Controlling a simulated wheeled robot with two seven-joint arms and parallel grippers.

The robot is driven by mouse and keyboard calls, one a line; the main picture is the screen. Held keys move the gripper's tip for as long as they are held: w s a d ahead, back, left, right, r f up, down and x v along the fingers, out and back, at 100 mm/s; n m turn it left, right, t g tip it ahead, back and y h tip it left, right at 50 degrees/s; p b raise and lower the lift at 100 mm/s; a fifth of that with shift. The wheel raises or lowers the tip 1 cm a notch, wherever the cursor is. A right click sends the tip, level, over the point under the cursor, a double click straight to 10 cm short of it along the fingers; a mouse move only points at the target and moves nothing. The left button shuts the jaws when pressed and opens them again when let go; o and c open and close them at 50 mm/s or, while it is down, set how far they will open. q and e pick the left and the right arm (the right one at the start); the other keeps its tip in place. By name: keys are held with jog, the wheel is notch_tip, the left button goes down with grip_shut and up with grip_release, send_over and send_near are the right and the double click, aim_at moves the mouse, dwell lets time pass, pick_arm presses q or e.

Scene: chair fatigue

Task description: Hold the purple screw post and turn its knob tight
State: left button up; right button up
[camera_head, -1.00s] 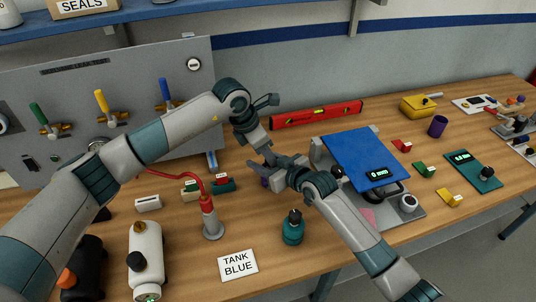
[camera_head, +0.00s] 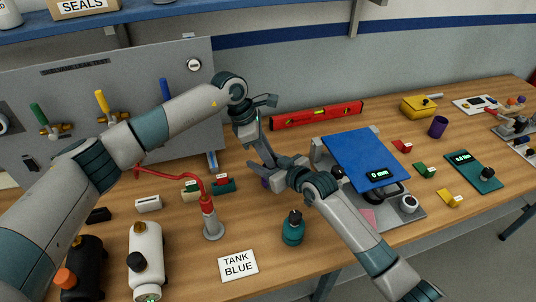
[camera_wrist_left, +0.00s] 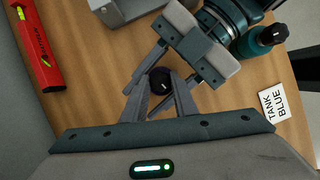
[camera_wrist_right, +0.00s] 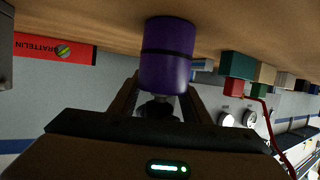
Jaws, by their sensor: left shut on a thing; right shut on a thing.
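The purple screw post (camera_wrist_right: 168,62) stands on the table; in the head view only a sliver of purple (camera_head: 265,183) shows behind my right gripper. My right gripper (camera_wrist_right: 160,98) is shut on the post from the side. My left gripper (camera_wrist_left: 162,82) points down from above and is shut on the black knob (camera_wrist_left: 160,79) on top of the post. The two grippers (camera_head: 264,160) are close together in the head view, and their fingers hide most of the post and knob.
A teal bottle (camera_head: 293,228), a TANK BLUE card (camera_head: 238,265) and a red-topped stand (camera_head: 212,223) are in front. A blue-topped device (camera_head: 355,158) stands right of the grippers. A red level (camera_head: 317,115) lies behind.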

pick_arm(q)
jog(key=o, duration=0.8)
jog(key=shift+n, duration=0.3)
jog(key=n+t, duration=0.1)
jog(key=n, duration=0.2)
jog(key=shift+s+n+t, duration=0.15)
jog(key=shift+n+t, duration=0.25)
jog(key=a+r+m+g, duration=0.1)
jog(key=a+r+m, duration=0.2)
jog(key=r, duration=0.8)
jog(key=shift+a+m+g, duration=0.3)
jog(key=shift+a+m, duration=0.1)
jog(key=shift+a, duration=0.45)
